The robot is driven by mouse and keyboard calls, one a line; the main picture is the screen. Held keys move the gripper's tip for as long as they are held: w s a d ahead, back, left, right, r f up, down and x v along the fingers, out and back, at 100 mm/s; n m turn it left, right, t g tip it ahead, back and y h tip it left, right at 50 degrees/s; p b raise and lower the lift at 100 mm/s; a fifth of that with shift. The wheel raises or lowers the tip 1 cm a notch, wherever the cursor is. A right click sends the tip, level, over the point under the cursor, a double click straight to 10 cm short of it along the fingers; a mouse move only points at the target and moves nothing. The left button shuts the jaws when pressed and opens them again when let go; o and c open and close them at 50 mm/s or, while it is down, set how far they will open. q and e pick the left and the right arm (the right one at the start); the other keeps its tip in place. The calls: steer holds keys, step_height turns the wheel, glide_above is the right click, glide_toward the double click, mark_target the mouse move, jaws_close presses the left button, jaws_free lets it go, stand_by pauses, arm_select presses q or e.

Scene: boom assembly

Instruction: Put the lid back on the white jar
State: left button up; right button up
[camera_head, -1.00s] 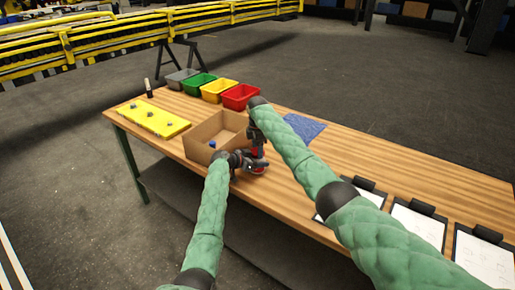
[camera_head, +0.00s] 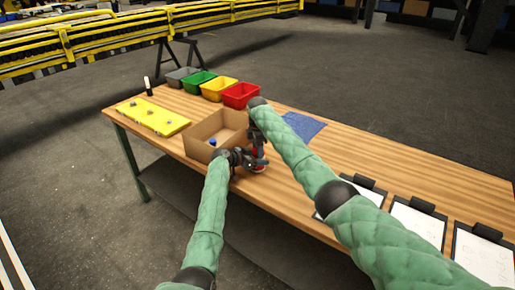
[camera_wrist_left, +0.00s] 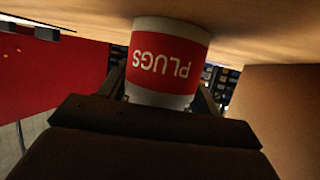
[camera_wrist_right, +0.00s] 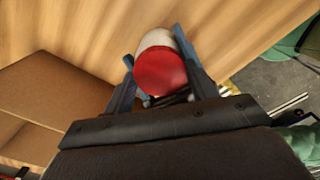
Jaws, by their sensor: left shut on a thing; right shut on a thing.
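The white jar (camera_wrist_left: 168,62) has a red band reading PLUGS, upside down in the left wrist view. It stands on the table beside the cardboard box. My left gripper (camera_head: 250,163) is shut on the jar's sides. My right gripper (camera_wrist_right: 158,68) is shut on the red lid (camera_wrist_right: 161,72) and points down at the jar's top. In the right wrist view the lid covers much of the jar (camera_wrist_right: 156,38). Whether the lid is seated or just above the rim cannot be told. In the head view the grippers mostly hide the jar (camera_head: 259,169).
The open cardboard box (camera_head: 203,149) stands close left of the jar, with a small blue thing (camera_head: 212,142) inside. Several coloured bins (camera_head: 240,95) line the back edge. A blue mat (camera_head: 304,126) lies behind my right arm. Clipboards (camera_head: 417,221) lie at right.

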arm_select(q)
jaws_close()
arm_select(e)
steer(key=shift+m, duration=1.6)
steer(key=o, duration=0.9)
steer(key=shift+f, duration=0.1)
steer(key=shift+r, duration=2.3)
